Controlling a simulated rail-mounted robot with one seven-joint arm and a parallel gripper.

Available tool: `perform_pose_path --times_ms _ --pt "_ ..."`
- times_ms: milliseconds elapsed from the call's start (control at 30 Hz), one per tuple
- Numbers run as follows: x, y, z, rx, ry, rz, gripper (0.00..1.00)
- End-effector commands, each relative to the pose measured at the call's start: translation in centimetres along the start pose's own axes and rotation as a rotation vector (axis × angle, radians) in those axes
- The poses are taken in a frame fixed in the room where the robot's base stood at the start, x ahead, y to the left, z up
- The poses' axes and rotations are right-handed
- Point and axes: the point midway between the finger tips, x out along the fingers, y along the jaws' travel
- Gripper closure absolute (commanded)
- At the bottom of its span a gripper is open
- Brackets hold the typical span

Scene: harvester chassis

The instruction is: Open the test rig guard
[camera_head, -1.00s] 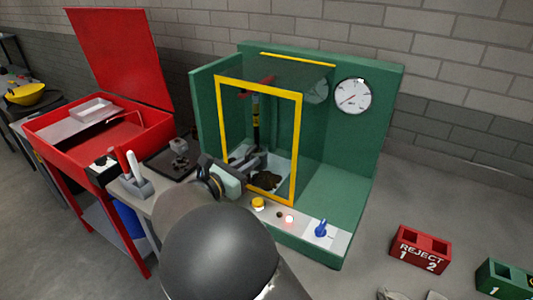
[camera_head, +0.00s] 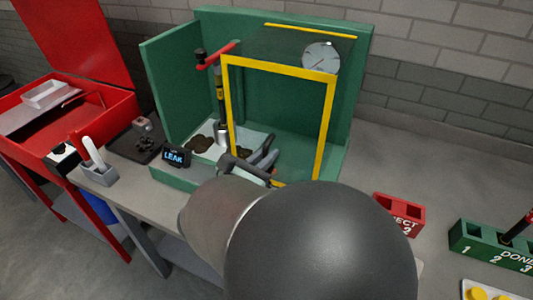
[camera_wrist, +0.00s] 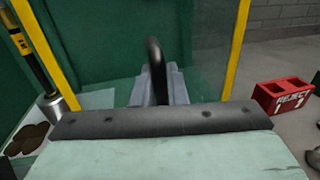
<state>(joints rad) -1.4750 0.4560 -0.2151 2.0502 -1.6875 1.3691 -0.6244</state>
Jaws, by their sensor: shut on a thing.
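The test rig (camera_head: 165,85) is a green open-fronted housing on the bench. Its guard is a clear panel in a yellow frame (camera_head: 330,125), standing upright across the middle and right of the rig front. The rig's left part is uncovered. My gripper (camera_head: 262,160) is at the lower part of the guard; its grey fingers also show in the wrist view (camera_wrist: 157,92). They are shut on the dark guard handle (camera_wrist: 154,58), which stands up between them. My arm hides the lower front of the rig and its controls.
A yellow-and-black cylinder (camera_head: 219,92) with a red T-handle stands inside the rig. A LEAK display (camera_head: 174,158) sits at the front left. A red REJECT block (camera_head: 400,207) and a green block (camera_head: 480,240) stand at right. An open red cabinet (camera_head: 105,110) is at left.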

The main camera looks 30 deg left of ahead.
Motion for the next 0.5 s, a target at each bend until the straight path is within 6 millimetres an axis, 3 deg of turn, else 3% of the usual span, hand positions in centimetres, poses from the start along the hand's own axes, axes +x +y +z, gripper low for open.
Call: perform_pose_path --times_ms 67,100,133,500 --pt "-0.05 0.04 -0.06 -0.001 0.001 0.001 1.0" --pt "-0.05 0.04 -0.06 -0.001 0.001 0.001 0.79" --pt "-0.04 0.05 -0.06 -0.001 0.001 0.001 0.71" --pt "-0.41 0.08 -0.08 0.0 0.001 0.002 0.7"
